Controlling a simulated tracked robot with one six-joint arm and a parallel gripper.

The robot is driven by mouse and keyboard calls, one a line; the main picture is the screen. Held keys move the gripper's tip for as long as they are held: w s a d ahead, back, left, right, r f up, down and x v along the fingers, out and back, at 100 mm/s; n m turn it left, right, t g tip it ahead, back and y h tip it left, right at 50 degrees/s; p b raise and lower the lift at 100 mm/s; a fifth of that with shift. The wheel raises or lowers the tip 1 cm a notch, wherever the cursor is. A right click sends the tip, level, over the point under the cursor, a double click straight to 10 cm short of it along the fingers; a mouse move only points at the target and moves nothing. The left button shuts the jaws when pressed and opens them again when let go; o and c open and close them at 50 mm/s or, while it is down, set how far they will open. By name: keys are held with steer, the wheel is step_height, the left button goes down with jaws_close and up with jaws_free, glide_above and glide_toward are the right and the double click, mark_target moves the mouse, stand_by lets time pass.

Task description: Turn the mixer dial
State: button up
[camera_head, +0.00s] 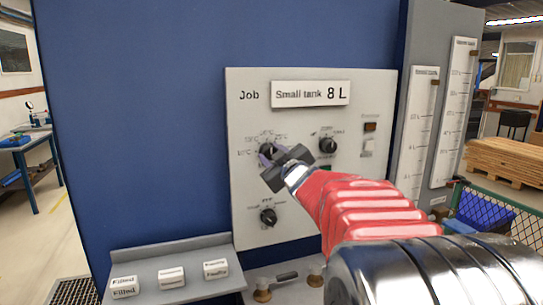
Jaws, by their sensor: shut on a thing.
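A light grey control panel (360,205) on the blue wall carries three black dials. The upper-left dial (266,148) has temperature marks around it and is partly hidden by my gripper. The upper-right dial (328,146) and the lower-left dial (268,216) are clear of the gripper. Their small labels are too blurred to tell which one is the mixer dial. My gripper (271,154) is at the upper-left dial, its fingers shut around it. My arm comes in from the lower right and covers the lower-right part of the panel.
A "Small tank 8 L" sign (311,94) sits at the panel's top. A small switch (368,147) is at its right. Two tall level gauges (418,135) stand further right. A grey shelf (200,289) with labelled blocks (171,277) juts out below left. Brass-coloured valves (262,292) are below the panel.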

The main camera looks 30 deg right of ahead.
steer(key=shift+a+f, duration=0.1)
steer(key=shift+f, duration=0.05)
steer(key=o, duration=1)
steer(key=shift+o, duration=0.2)
